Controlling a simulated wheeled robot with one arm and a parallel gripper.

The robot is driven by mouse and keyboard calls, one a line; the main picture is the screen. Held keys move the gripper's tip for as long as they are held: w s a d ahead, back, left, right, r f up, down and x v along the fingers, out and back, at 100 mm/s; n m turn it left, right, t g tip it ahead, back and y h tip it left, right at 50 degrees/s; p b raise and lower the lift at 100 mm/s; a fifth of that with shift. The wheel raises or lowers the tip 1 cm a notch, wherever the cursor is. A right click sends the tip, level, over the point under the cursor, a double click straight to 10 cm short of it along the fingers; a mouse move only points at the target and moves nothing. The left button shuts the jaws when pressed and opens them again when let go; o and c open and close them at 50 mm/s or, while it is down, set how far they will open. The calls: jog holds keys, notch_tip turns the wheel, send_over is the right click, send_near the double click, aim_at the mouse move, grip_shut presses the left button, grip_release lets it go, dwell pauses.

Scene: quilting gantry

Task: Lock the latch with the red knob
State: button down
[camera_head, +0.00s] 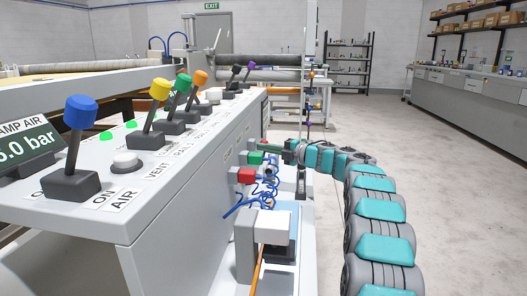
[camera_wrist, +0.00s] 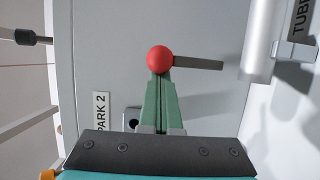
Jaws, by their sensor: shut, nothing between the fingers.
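The red knob (camera_wrist: 160,59) is a round ball in the wrist view. A dark grey lever (camera_wrist: 198,62) runs from it to the right, towards a pale cylinder. My gripper (camera_wrist: 158,80) has green fingers that are shut with nothing between them. Their tips are right at the lower side of the knob in the picture; I cannot tell whether they touch it. In the head view my gripper (camera_head: 268,147) is at the side panel of the console, at the end of my turquoise arm. The knob cannot be made out there.
The pale cylinder (camera_wrist: 262,40) stands right of the lever. A "PARK 2" label (camera_wrist: 101,118) is on the grey panel. In the head view, a red block (camera_head: 247,176) and blue coiled hoses (camera_head: 262,192) are on the console side. The floor at right is clear.

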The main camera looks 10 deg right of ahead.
jog(key=d+t+y+b, duration=0.1)
jog(key=b, duration=0.1)
jog(key=s+d+f+m+t+y+b, duration=0.1)
jog(key=b, duration=0.1)
jog(key=d+f+t+y+b, duration=0.1)
jog(key=d+b, duration=0.1)
jog(key=b, duration=0.1)
jog(key=shift+s+f+m, duration=0.15)
jog(key=shift+f+m, duration=0.1)
jog(key=shift+m, duration=0.15)
jog(key=shift+d+f, duration=0.1)
dwell(0.5)
jog(key=v, duration=0.7)
jog(key=shift+d+f, duration=0.1)
jog(key=shift+s+d, duration=0.1)
jog(key=shift+s, duration=0.15)
